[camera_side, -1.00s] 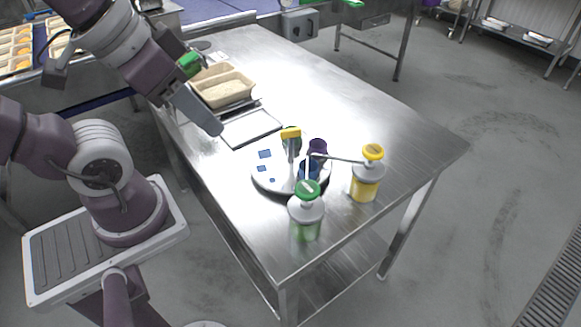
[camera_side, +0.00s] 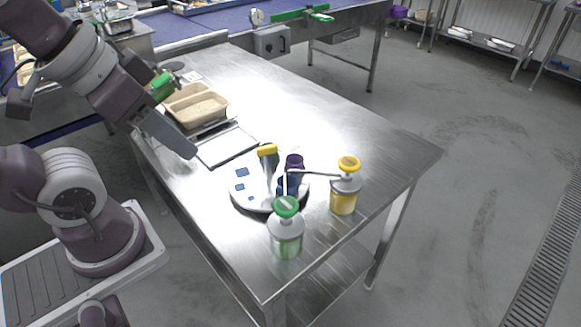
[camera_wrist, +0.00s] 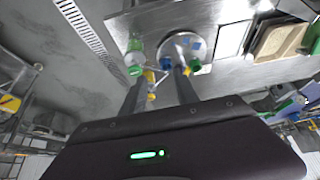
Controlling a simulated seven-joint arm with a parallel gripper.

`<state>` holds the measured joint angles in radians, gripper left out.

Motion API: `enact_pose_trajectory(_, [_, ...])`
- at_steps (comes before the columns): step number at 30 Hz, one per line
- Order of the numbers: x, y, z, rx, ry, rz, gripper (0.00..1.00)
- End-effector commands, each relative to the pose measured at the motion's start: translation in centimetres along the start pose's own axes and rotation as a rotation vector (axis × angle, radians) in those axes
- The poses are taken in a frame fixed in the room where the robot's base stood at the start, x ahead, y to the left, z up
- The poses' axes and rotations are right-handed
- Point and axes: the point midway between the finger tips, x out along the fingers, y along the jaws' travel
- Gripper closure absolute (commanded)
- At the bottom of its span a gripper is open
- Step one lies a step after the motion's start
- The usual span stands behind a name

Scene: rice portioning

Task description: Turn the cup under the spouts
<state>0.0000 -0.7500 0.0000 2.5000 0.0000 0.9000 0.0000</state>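A blue cup (camera_side: 287,186) stands on a round grey turntable (camera_side: 240,201) with blue squares, under spouts that partly hide it. The spouts come from a green-topped dispenser (camera_side: 286,238) and a yellow-topped dispenser (camera_side: 345,192) at the turntable's edge. A purple cup-like thing (camera_side: 294,161) is just behind the blue one. A yellow-topped upright handle (camera_side: 267,151) stands beside them. My gripper (camera_side: 188,152) is above the table's left side, left of the turntable and apart from it. In the wrist view my gripper (camera_wrist: 160,86) has its fingers apart with nothing held; the turntable (camera_wrist: 176,42) lies beyond.
A flat metal plate (camera_side: 226,146) lies between my gripper and the turntable. The table's (camera_side: 330,130) right and far areas are clear. Its front edge is close to the green-topped dispenser.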

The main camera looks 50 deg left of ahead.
Motion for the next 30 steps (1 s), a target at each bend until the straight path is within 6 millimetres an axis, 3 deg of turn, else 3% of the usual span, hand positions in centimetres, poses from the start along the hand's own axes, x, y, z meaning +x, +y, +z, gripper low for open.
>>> enact_pose_trajectory(16, [0.0, 0.0, -0.2, 0.003, -0.005, -0.001, 0.66])
enact_pose_trajectory(20, [1.1, -0.7, -3.5, 0.055, -0.091, -0.006, 0.66])
enact_pose_trajectory(24, [5.8, -2.8, -9.7, 0.167, -0.255, 0.007, 0.66])
enact_pose_trajectory(27, [10.6, -4.7, -12.6, 0.242, -0.359, 0.032, 0.66])
enact_pose_trajectory(30, [14.8, -6.4, -14.0, 0.298, -0.433, 0.06, 0.66])
